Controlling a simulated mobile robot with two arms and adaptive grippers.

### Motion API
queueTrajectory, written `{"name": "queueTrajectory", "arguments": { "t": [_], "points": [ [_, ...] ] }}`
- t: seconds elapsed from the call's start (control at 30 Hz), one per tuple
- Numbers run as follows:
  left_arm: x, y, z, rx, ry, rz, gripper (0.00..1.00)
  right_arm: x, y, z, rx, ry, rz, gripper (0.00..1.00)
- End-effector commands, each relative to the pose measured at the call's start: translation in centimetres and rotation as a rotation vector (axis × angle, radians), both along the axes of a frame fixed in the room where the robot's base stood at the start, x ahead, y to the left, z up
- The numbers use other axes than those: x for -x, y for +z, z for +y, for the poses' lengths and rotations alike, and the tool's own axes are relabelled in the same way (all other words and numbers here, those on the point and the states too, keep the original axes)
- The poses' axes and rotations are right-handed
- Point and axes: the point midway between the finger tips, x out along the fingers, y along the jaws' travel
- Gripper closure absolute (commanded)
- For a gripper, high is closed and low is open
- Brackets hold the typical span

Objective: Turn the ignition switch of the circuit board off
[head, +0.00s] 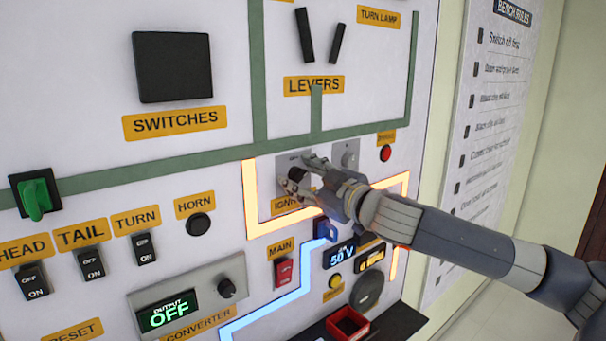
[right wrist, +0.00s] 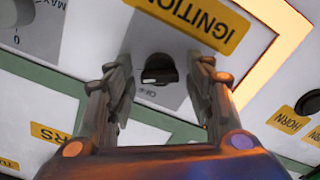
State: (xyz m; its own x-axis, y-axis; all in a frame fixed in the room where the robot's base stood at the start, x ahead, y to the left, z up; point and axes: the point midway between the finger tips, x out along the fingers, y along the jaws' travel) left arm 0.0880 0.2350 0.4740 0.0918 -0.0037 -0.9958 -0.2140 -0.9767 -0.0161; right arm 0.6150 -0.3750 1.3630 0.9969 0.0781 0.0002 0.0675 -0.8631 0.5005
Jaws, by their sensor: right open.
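The ignition switch is a dark round knob (right wrist: 160,68) on a grey plate (head: 283,183), above the yellow IGNITION label (head: 284,204). In the right wrist view the label (right wrist: 195,18) shows upside down. My right gripper (head: 297,172) is at the switch, with its two fingers apart. In the right wrist view the knob lies between the fingers, with a gap on each side. My left gripper is not in view.
Close around are a grey knob (head: 346,155), a red indicator (head: 385,154), a blue connector (head: 325,229) and the red MAIN switch (head: 284,272). Glowing orange and blue lines run on the panel. The converter display (head: 167,310) reads OFF; another display (head: 341,256) reads 50 V.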

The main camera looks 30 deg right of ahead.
Motion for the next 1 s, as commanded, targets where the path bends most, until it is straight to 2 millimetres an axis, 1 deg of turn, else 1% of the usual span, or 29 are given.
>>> {"name": "queueTrajectory", "arguments": {
  "t": [0.13,0.17,0.2,0.27,0.3,0.33,0.67,0.87,1.0],
  "points": [
    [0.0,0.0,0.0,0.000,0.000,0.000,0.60,0.0,0.0,0.0,0.000,0.000,0.000,0.51],
    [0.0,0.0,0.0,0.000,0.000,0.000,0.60,0.0,0.0,0.0,0.000,0.000,0.000,0.58],
    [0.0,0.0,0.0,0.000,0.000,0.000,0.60,0.0,0.0,0.0,0.000,0.000,0.000,0.67],
    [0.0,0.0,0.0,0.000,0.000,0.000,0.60,0.0,0.0,0.0,0.000,0.000,0.000,0.81],
    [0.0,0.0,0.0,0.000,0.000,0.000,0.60,0.0,0.0,0.0,0.000,0.000,0.000,0.90],
    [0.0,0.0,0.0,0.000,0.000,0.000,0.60,0.0,0.0,0.0,0.000,0.000,0.000,0.93],
    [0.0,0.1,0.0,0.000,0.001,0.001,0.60,0.0,0.0,0.0,0.023,0.000,0.000,0.93],
    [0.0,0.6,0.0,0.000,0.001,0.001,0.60,0.0,0.0,0.0,0.111,0.001,-0.007,0.93],
    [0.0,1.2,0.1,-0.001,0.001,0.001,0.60,0.0,0.1,0.1,0.216,0.001,-0.015,0.93]
  ]
}}
